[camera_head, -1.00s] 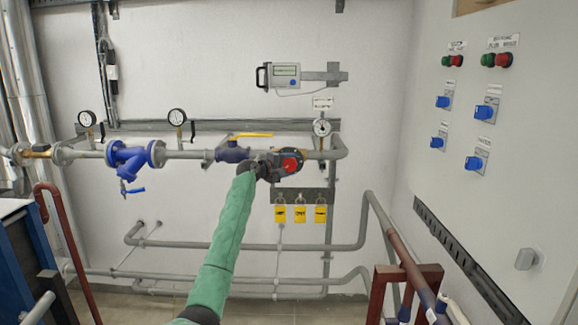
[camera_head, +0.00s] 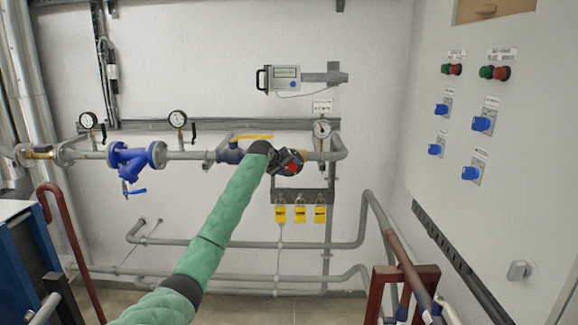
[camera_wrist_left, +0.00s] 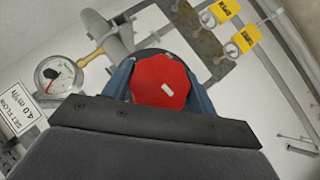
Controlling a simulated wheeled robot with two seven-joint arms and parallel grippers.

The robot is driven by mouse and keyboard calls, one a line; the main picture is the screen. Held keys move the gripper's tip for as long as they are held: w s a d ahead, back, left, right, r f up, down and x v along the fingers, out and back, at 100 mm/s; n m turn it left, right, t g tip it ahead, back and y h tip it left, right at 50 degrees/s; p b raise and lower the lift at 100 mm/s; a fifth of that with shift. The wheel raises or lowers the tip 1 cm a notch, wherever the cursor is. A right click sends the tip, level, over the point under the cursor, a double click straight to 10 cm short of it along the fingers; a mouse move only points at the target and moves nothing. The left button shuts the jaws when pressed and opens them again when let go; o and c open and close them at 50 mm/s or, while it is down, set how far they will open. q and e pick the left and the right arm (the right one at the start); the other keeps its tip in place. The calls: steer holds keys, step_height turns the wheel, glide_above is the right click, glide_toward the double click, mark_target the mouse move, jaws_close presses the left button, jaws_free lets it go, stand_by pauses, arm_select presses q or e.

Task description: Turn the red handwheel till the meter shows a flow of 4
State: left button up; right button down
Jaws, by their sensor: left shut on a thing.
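The red handwheel (camera_wrist_left: 160,82) shows in the left wrist view between the two blue fingers of my left gripper (camera_wrist_left: 160,90), which is shut on it. In the head view the left gripper (camera_head: 288,162) covers most of the handwheel on the pipe. A round dial gauge (camera_wrist_left: 60,75) stands near a label (camera_wrist_left: 25,130) reading SET FLOW 4.0 m³/h. My right gripper does not show.
A yellow lever (camera_head: 252,137) on a blue valve is just left of the gripper. Yellow tags (camera_head: 300,214) on padlocks hang below. Two more gauges (camera_head: 177,119) and a blue strainer (camera_head: 130,160) sit further left. A control panel (camera_head: 500,150) stands at right.

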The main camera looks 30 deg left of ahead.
arm_select(q)
steer(key=o, duration=1)
steer(key=shift+f, duration=0.1)
steer(key=shift+w, duration=0.1)
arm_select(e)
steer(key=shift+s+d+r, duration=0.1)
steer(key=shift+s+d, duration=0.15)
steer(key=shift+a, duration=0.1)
